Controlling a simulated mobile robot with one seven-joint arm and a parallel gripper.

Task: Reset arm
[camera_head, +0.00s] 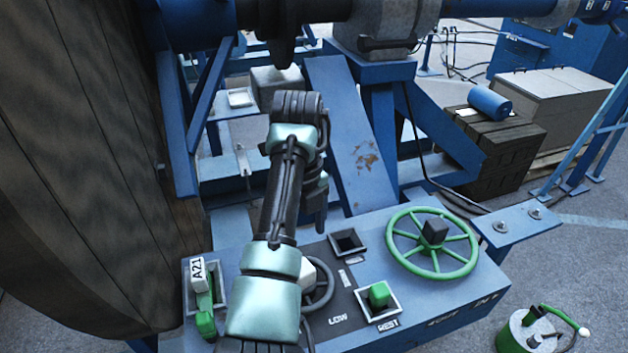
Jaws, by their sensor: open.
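My arm (273,280), with teal metal shells and dark joints, rises from the bottom edge over the control console (460,290). It reaches up to a dark, rounded joint near the picture's upper middle. A further dark part of the arm hangs down behind it, on the right. I cannot make out any fingers; my gripper does not show, and nothing held is seen.
A large wooden reel (80,160) fills the left. A green canister (520,333) stands lower right.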

